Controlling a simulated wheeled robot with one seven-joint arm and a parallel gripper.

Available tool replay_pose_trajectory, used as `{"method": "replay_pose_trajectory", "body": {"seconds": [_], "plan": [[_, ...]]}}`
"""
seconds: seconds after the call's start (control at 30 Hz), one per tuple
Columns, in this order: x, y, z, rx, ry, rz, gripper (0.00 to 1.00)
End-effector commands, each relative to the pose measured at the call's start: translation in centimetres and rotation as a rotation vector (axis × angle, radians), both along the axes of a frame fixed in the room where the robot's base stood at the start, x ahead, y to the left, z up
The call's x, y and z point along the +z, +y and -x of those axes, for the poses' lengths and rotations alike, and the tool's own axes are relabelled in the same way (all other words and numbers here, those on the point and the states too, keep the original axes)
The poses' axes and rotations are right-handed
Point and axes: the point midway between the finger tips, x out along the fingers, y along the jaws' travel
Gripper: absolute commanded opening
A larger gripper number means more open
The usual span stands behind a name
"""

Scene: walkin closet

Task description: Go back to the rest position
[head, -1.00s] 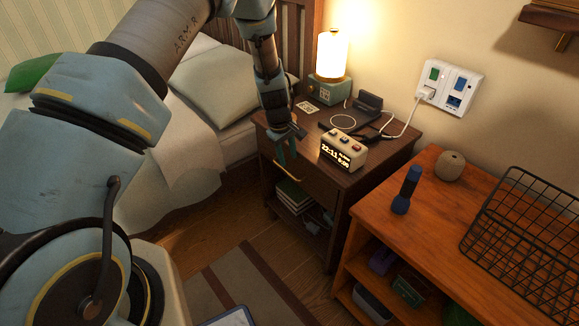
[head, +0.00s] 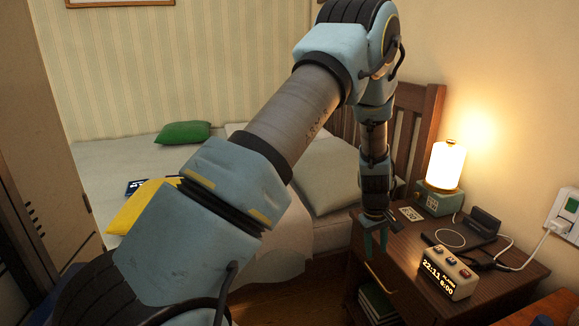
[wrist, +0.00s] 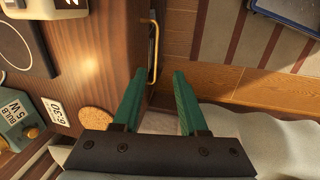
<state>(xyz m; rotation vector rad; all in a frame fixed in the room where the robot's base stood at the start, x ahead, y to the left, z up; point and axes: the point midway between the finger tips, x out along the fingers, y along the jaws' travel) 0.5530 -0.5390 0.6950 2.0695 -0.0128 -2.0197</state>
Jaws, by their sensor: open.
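My gripper (head: 375,243) is open and empty. In the head view it points down at the left front edge of the dark wooden nightstand (head: 400,262), on the bed side. In the wrist view its two green fingers (wrist: 158,100) are spread apart with nothing between them. The brass drawer handle (wrist: 153,50) shows just beyond the fingertips in the wrist view. Whether a finger touches the nightstand, I cannot tell.
On the nightstand stand a lit lamp (head: 445,168), an alarm clock (head: 447,277) and a dark charging stand (head: 484,223) with a cable. The bed (head: 300,240) with pillows lies left. A striped rug (wrist: 225,35) covers the floor.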

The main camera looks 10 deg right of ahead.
Motion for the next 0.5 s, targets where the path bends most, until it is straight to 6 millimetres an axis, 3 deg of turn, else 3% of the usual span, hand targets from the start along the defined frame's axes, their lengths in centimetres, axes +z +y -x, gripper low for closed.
{"method": "replay_pose_trajectory", "body": {"seconds": [0.1, 0.23, 0.37, 0.5], "plan": [[4.8, 4.9, -1.8, -0.012, -0.023, -0.006, 0.42], [10.6, 12.5, -2.4, -0.055, -0.052, -0.028, 0.42], [15.8, 20.4, -1.3, -0.103, -0.079, -0.059, 0.42], [20.2, 28.2, 1.8, -0.16, -0.104, -0.103, 0.42]]}}
